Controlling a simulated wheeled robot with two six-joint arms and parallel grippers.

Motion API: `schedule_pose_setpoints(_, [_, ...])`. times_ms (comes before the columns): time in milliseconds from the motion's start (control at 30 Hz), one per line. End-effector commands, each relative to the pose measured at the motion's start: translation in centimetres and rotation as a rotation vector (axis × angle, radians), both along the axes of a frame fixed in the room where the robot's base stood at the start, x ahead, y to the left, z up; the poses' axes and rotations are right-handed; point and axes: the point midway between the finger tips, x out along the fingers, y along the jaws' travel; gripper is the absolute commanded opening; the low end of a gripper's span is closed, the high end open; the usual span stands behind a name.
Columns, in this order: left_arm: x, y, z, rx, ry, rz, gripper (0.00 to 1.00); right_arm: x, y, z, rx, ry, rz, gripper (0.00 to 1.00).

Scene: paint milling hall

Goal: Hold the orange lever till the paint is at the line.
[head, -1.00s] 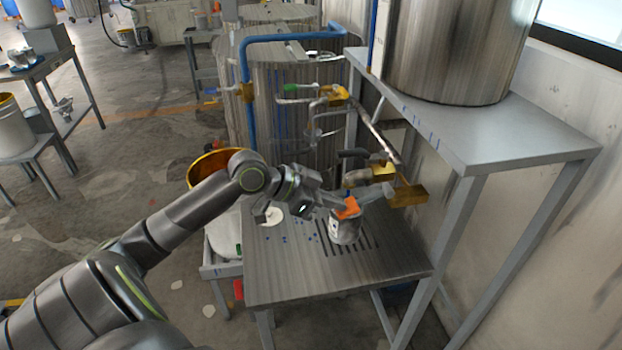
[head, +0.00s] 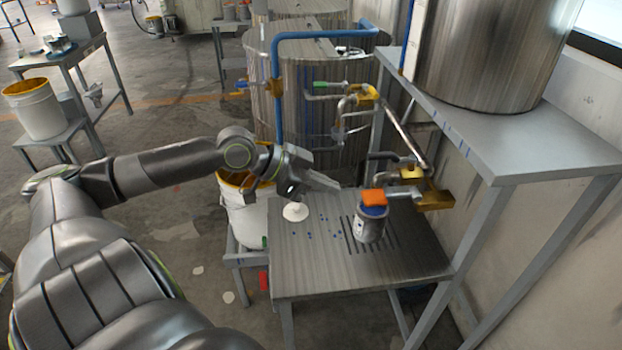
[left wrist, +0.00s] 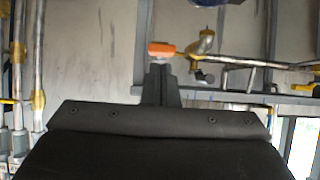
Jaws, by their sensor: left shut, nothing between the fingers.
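The orange lever (head: 374,196) sticks out from the brass valve (head: 434,200), above the can's mouth, and shows in the left wrist view (left wrist: 161,48). The small can (head: 370,228) stands upright on the slotted part of the metal table (head: 300,278). Blue shows at its rim; the lever partly covers the opening, and I cannot make out a line or the paint level against it. My left gripper (head: 336,186) is shut and empty, left of the lever with a gap between them. Its fingertips also show below the lever in the left wrist view (left wrist: 160,70). My right gripper is out of view.
A white bucket with a yellow-orange rim (head: 245,215) stands left of the table. A white round piece (head: 296,212) lies near the table's back left edge. A grey shelf (head: 500,150) with a big steel tank stands to the right. Pipes run behind the valve.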

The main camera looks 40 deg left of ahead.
Motion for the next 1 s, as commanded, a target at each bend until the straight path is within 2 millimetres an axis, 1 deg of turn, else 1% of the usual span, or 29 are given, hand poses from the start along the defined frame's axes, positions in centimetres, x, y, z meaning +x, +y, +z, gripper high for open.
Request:
schedule_pose_setpoints(100, [-0.7, 0.6, 0.4, 0.006, 0.005, 0.002, 0.00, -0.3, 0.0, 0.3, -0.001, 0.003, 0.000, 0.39])
schedule_pose_setpoints(200, [-1.4, 1.1, 1.0, 0.001, 0.007, -0.002, 0.00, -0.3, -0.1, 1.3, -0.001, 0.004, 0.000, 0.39])
schedule_pose_setpoints(400, [-2.1, 1.7, 1.3, -0.001, 0.003, -0.001, 0.00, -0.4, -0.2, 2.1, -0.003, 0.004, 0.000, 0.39])
schedule_pose_setpoints(1000, [-2.3, 2.0, 1.3, -0.001, -0.001, 0.001, 0.00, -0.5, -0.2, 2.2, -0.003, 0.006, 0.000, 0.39])
